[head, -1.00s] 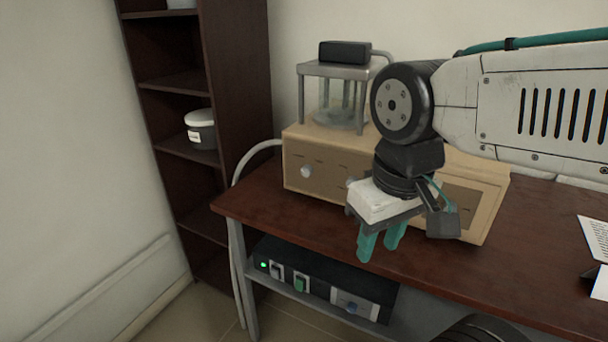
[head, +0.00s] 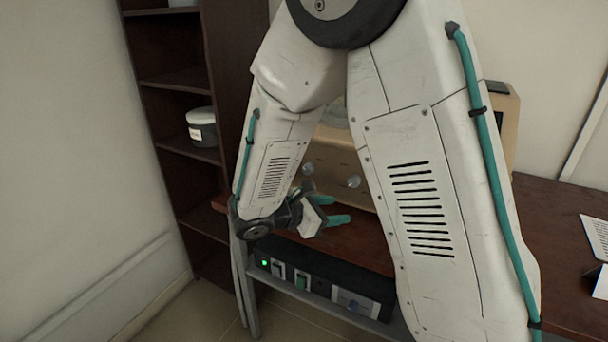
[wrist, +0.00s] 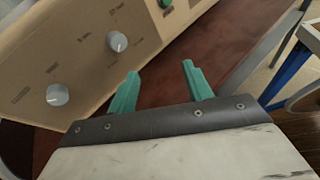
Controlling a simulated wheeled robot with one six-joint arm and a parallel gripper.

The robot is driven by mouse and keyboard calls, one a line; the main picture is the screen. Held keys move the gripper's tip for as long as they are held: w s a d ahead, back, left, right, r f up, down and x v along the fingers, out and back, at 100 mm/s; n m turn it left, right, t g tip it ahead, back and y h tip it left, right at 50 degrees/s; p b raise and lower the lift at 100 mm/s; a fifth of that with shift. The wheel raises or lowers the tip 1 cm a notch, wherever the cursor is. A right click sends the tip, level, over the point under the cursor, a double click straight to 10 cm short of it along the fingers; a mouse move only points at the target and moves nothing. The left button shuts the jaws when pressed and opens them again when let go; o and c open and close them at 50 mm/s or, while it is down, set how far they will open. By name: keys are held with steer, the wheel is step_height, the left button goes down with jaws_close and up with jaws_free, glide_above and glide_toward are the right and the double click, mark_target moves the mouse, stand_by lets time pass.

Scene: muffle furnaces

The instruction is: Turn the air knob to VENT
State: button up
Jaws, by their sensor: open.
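The tan control panel (head: 330,158) stands on the dark red-brown table, partly hidden behind my arm. Two round grey knobs show on it: a left knob (head: 308,168) and a right knob (head: 353,181). The wrist view shows the panel tilted, with one knob (wrist: 57,95) low at the left and another knob (wrist: 117,41) higher up. Small labels surround them, too small to read, so I cannot tell which is the air knob. My gripper (head: 342,210) is open and empty, its teal fingers in front of the panel, apart from both knobs. The fingers (wrist: 160,70) also show in the wrist view.
A black unit (head: 325,285) with a green light and switches sits on the shelf below the table. A dark shelf rack (head: 225,100) with a lidded tub (head: 201,127) stands at the left. Papers (head: 597,235) lie at the right. My arm hides much of the table.

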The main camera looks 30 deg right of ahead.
mark_target(306, 171)
steer(key=w+a+n+t, duration=0.1)
steer(key=w+n+t, duration=0.1)
steer(key=w+a+f+n+t, duration=0.1)
steer(key=w+n, duration=0.1)
steer(key=w, duration=0.1)
steer(key=w+f+n+t+h, duration=0.1)
steer(key=w+n+t, duration=0.1)
steer(key=w, duration=0.1)
steer(key=shift+a+f+t, duration=0.2)
steer(key=shift+a+t, duration=0.1)
steer(key=shift+a, duration=0.1)
steer(key=w+a+r+n+t, duration=0.2)
steer(key=w+r+n+t, duration=0.1)
steer(key=w+n+t, duration=0.15)
steer(key=shift+g+y, duration=0.3)
steer(key=shift+g, duration=0.05)
steer(key=x, duration=0.7)
steer(key=shift+w+d+f, duration=0.15)
steer(key=shift+w+f, duration=0.1)
steer(key=shift+w, duration=0.1)
steer(key=c, duration=1)
